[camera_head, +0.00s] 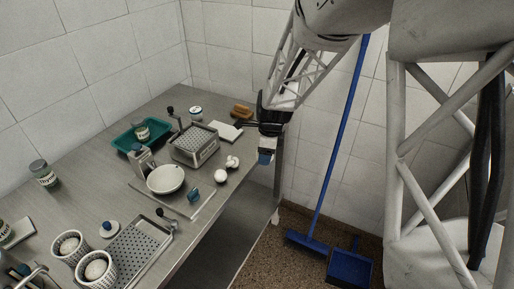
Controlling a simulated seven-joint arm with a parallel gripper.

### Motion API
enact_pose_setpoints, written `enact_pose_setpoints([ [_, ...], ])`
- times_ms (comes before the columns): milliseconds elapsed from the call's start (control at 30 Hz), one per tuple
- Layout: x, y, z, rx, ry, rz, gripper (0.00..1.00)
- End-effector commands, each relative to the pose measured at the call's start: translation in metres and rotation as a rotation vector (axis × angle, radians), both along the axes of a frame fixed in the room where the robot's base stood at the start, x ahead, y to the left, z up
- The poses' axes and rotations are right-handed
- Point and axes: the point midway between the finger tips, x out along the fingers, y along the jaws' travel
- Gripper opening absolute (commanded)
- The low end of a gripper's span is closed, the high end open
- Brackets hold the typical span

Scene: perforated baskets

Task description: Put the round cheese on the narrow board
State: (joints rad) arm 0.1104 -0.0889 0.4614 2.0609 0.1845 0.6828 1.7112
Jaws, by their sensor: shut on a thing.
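My gripper (267,141) hangs at the right edge of the steel table. A round white thing (165,178), bowl or cheese, sits mid-table on a flat board (180,205). Round pale lumps, possibly cheeses, sit in two white perforated baskets (80,272) at the lower left. A small white board (226,131) lies at the back, left of my gripper. I cannot tell which board is the narrow one.
A perforated metal box (195,146) and a teal tray (128,138) with a jar stand at the back. A perforated metal tray (138,250) lies in front. Small white balls (221,176) lie near the right edge. A blue broom (338,150) leans beyond the table.

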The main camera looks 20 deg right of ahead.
Motion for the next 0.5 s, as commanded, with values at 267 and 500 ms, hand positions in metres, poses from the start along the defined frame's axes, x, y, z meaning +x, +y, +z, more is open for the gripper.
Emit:
enact_pose_setpoints([
  [267, 0.023, 0.006, 0.006, 0.001, 0.000, 0.012, 0.32],
  [500, 0.075, 0.021, 0.020, 0.002, -0.001, 0.036, 0.32],
])
